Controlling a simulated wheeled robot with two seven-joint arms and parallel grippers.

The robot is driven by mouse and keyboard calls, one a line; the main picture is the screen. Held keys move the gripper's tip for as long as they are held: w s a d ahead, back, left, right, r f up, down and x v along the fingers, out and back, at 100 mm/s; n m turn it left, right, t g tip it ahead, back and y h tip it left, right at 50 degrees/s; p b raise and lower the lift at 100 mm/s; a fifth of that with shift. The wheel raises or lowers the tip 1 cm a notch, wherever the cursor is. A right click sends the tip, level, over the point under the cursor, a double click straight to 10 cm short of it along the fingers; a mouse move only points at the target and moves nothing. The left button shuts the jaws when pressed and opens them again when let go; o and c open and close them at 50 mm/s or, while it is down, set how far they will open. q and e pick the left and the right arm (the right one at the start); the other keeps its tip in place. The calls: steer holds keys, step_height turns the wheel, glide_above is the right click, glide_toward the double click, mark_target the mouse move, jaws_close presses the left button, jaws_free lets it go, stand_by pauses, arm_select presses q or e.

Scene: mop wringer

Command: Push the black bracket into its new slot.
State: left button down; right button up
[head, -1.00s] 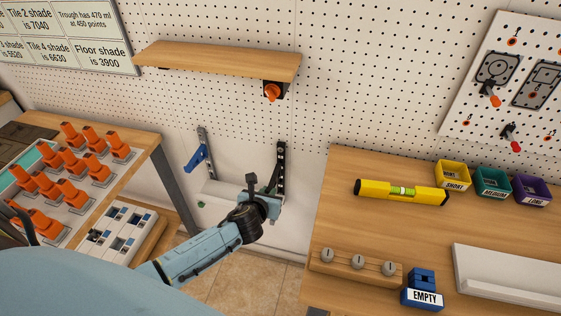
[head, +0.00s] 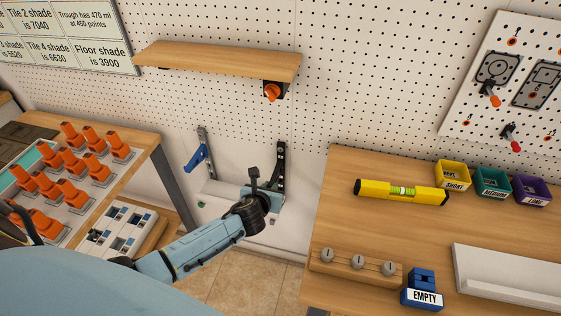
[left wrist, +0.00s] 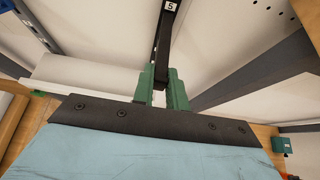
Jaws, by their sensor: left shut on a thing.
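The black bracket (left wrist: 164,48) is held between the green fingers of my left gripper (left wrist: 162,90) in the left wrist view. Its far end reaches up toward a label reading 5. In the head view the black bracket (head: 279,181) is a dark shape against the right wall rail (head: 280,150), partly hidden by my wrist. My left gripper (head: 268,196) is mostly hidden behind that wrist. I cannot tell whether the bracket's end is seated in a slot. My right gripper is not in view.
A blue bracket (head: 195,158) hangs on the left wall rail (head: 203,139). A workbench (head: 340,225) stands close on the right, and a table with orange pieces (head: 72,136) on the left.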

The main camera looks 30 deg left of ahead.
arm_select(q)
steer(key=shift+w, duration=0.1)
stand_by(0.6)
steer(key=c, duration=1.3)
jaws_free()
steer(key=p+v, duration=0.3)
steer(key=v, duration=1)
steer(key=shift+s+r+p, duration=0.1)
steer(key=shift+s+p, duration=0.1)
steer(key=shift+p, duration=0.15)
